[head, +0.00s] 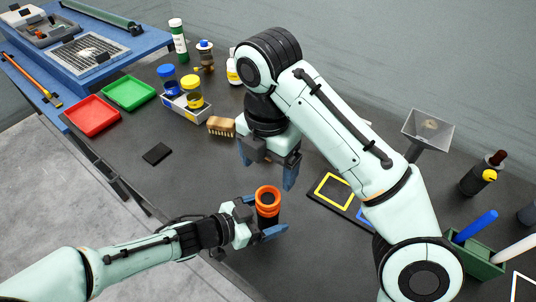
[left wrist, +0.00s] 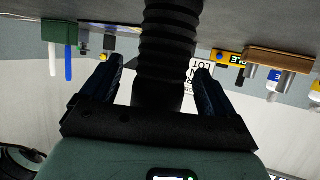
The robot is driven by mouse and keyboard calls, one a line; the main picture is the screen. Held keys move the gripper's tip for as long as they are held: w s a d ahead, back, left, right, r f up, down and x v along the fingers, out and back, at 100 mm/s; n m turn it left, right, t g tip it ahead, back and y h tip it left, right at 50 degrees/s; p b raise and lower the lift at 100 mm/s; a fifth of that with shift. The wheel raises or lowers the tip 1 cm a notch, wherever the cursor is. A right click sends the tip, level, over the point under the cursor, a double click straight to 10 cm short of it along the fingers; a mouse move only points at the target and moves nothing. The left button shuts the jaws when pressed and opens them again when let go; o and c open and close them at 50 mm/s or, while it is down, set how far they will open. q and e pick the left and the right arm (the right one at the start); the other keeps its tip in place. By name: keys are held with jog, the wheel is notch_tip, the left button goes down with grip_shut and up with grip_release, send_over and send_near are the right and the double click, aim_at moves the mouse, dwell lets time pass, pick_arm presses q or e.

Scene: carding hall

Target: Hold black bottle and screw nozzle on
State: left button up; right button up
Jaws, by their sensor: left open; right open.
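A black bottle (head: 268,219) with an orange ring-shaped top (head: 267,196) stands upright on the dark table, near its front edge. I cannot tell whether the orange part is a nozzle or the bottle's own collar; no separate nozzle is clear to me. My left gripper (head: 261,216) is open, its fingers on either side of the bottle. In the left wrist view, which is upside down, the ribbed black bottle (left wrist: 170,50) stands between the spread fingers, with gaps showing. My right gripper (head: 268,166) is open and empty, pointing down above and behind the bottle.
A mat with yellow (head: 333,191) and blue outlined squares lies right of the bottle, partly behind my right arm. A brush (head: 221,126) lies behind left. Red (head: 92,115) and green (head: 129,92) trays sit far left. A green holder (head: 475,258) stands at right.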

pick_arm(q)
jog(key=p+v, duration=0.4)
jog(key=v, duration=0.9)
jog(key=shift+p, duration=0.4)
